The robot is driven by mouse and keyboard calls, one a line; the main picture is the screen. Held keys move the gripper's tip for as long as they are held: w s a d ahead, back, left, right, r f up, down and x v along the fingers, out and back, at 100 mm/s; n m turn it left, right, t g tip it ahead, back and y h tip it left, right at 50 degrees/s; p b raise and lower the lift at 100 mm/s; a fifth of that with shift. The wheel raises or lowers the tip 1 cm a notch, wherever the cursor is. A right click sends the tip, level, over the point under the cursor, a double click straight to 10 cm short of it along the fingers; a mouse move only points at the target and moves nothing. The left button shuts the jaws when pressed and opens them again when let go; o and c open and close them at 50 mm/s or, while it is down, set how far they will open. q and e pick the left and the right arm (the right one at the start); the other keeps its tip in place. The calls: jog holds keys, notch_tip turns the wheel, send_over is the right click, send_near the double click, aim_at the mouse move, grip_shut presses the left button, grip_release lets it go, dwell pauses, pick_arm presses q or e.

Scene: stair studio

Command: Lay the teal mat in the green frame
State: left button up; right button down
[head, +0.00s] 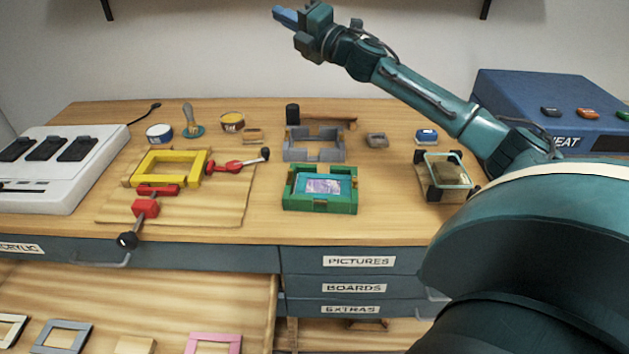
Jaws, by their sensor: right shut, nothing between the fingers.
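The green frame (319,206) lies on the workbench, right of the middle clamp board. Inside it shows a teal border, which looks like the teal mat (301,184), around a small purplish picture (323,186). Whether the mat lies fully flat is too small to tell. My right gripper (284,16) is shut and empty, raised high in front of the wall, far above and behind the frame. My left gripper is not in view.
A yellow frame (148,168) sits among red clamps on a wooden board (210,208). A grey frame (300,153) stands behind the green one. A blue heat press (520,105) is at right, a white switch unit (70,160) at left. An open drawer below holds several frames.

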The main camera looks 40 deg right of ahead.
jog(key=s+a+f+n+g+y, duration=0.3)
jog(key=a+n+g+y, duration=0.2)
jog(key=a+n+y, duration=0.4)
jog(key=n+g+h+b, duration=0.2)
jog(key=n+g+h, duration=0.6)
jog(key=g+h, duration=0.45)
send_near(311, 189)
pick_arm(q)
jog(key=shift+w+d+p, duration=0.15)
jog(key=shift+p, duration=0.4)
pick_arm(e)
jog(key=shift+g, duration=0.25)
jog(key=x, duration=0.6)
jog(key=shift+w+f, duration=0.3)
jog(key=shift+a, duration=0.1)
